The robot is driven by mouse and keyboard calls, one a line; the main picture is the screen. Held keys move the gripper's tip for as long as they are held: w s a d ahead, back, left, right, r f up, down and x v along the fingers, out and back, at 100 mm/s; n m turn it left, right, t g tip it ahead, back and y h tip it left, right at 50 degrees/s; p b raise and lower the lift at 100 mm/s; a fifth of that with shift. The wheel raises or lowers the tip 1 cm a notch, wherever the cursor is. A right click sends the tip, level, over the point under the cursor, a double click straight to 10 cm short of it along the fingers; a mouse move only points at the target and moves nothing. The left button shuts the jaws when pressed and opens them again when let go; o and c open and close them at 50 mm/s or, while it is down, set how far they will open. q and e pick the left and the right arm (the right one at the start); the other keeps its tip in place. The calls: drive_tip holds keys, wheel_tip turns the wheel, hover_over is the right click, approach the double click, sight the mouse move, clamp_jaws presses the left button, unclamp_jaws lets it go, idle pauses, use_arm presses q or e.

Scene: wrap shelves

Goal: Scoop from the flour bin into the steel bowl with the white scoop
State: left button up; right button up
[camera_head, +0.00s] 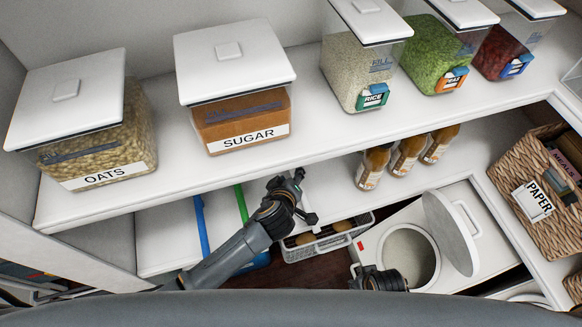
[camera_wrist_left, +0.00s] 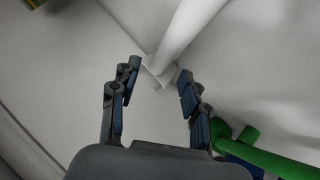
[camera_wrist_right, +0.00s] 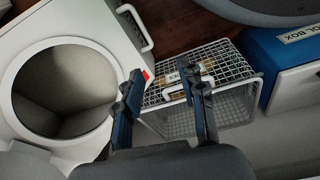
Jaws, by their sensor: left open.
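I see no thing labelled flour, and I cannot make out a steel bowl. A white bar (camera_wrist_left: 182,35), possibly a handle, runs down between the fingertips of my left gripper (camera_wrist_left: 157,75); I cannot tell if it is the scoop. The left gripper is open and empty, and in the head view (camera_head: 306,197) it hangs below the front edge of the upper shelf. My right gripper (camera_wrist_right: 160,84) is open and empty above a wire basket (camera_wrist_right: 225,100). In the head view, part of it shows dark at the bottom, right of the middle.
Oats (camera_head: 125,130) and sugar (camera_head: 240,120) bins stand on the upper shelf. Rice (camera_head: 355,75), green (camera_head: 440,60) and red bins stand right. Below are bottles (camera_head: 405,155), a white box with a round opening (camera_head: 385,230), its lid raised, and a wicker basket (camera_head: 520,165).

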sight(292, 173)
use_arm(q)
drive_tip(key=x, duration=0.3)
drive_tip(key=shift+w, duration=0.1)
use_arm(e)
drive_tip(key=shift+w+r, duration=0.3)
drive_tip(key=shift+r, duration=0.25)
drive_tip(key=shift+w+r, duration=0.25)
drive_tip(key=shift+r, duration=0.3)
use_arm(q)
clamp_jaws()
